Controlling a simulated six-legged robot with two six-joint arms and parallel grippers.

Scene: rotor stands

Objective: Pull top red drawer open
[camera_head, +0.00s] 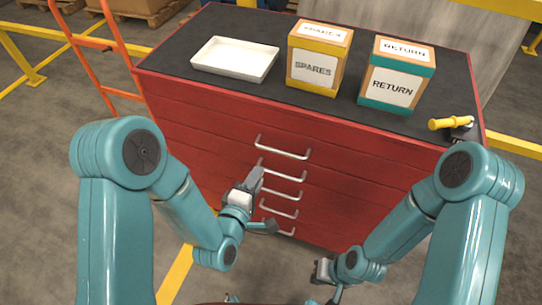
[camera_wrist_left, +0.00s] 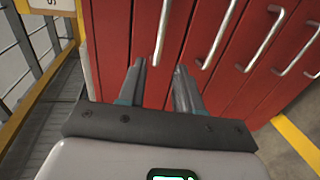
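The red cabinet (camera_head: 215,120) has a stack of drawers with silver bar handles. The top drawer (camera_head: 345,145) is flush with the front, and its handle (camera_head: 284,153) is the uppermost one. My left gripper (camera_head: 257,180) is just below and left of that handle, near the left end of the second handle. In the left wrist view my left gripper (camera_wrist_left: 160,76) is open, its two fingers apart and empty. The top handle (camera_wrist_left: 161,32) ends just beyond the gap between them; contact cannot be told. My right gripper (camera_head: 325,277) is low, away from the drawers, its fingers unclear.
On the dark cabinet top stand a white tray (camera_head: 235,60), a yellow SPARES box (camera_head: 317,65), a teal RETURN box (camera_head: 396,80) and a yellow-handled tool (camera_head: 452,123). An orange ladder (camera_head: 93,45) stands to the left. Lower handles (camera_head: 279,210) sit close below my left gripper.

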